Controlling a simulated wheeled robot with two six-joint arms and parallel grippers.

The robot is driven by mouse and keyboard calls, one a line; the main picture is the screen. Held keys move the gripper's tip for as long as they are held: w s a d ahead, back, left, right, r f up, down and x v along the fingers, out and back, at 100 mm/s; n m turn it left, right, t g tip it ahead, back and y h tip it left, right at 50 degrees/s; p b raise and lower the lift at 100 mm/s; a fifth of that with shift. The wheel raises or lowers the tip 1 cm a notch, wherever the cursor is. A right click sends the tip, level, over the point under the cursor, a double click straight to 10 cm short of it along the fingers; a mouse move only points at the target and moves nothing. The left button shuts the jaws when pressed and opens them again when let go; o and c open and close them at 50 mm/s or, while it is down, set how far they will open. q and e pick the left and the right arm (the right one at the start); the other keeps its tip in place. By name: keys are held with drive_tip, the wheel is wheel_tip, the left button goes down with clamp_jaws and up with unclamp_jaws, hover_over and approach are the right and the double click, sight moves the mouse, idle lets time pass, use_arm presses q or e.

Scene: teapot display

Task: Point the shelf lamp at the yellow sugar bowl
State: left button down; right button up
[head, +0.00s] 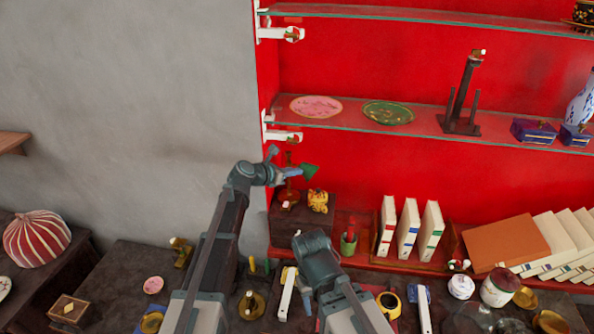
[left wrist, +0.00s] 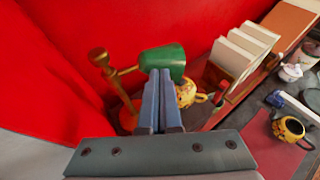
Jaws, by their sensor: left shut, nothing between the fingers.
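The shelf lamp has a green shade (head: 311,171) on a brass arm and a red-and-brass stand (head: 288,196). The left wrist view shows the shade (left wrist: 163,61) close up, its wide end to the right. A yellow bowl with dark markings (head: 318,201), apparently the sugar bowl, sits on a dark box right of the stand. It also shows in the left wrist view (left wrist: 188,94), just below and right of the shade. My left gripper (head: 298,172) is shut and empty, its fingertips at the shade's near side; contact is unclear.
White books (head: 410,228) stand right of the bowl, with a cactus pot (head: 348,240) between. A glass shelf (head: 430,122) with plates runs above. A second yellow vessel (head: 389,303) and other small items crowd the table below. Red wall lies behind.

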use_arm(q)
drive_tip(key=s+d+p+v, duration=0.1)
drive_tip(key=p+v, duration=0.3)
drive_tip(key=v, duration=0.8)
drive_tip(key=shift+s, duration=0.15)
drive_tip(key=shift+r, duration=0.1)
drive_tip(key=s+d+f+m+g+y+b, duration=0.2)
drive_tip(key=s+d+f+m+g+b, duration=0.15)
drive_tip(key=s+f+m, duration=0.5)
drive_tip(key=s+d+f+m+g+y+b, duration=0.25)
drive_tip(key=s+f+m+b, duration=0.25)
drive_tip(key=s+f+m, duration=0.4)
drive_tip(key=s+a+f+m+g+y+b, duration=0.3)
drive_tip(key=s+a+f+m+y+b, duration=0.2)
drive_tip(key=s+f+m, duration=0.5)
drive_tip(key=s+a+m+y, duration=0.1)
drive_tip(key=s+m, duration=0.1)
drive_tip(key=m, duration=0.1)
drive_tip(key=shift+s+g+b, duration=0.3)
drive_tip(key=shift+s+b, duration=0.05)
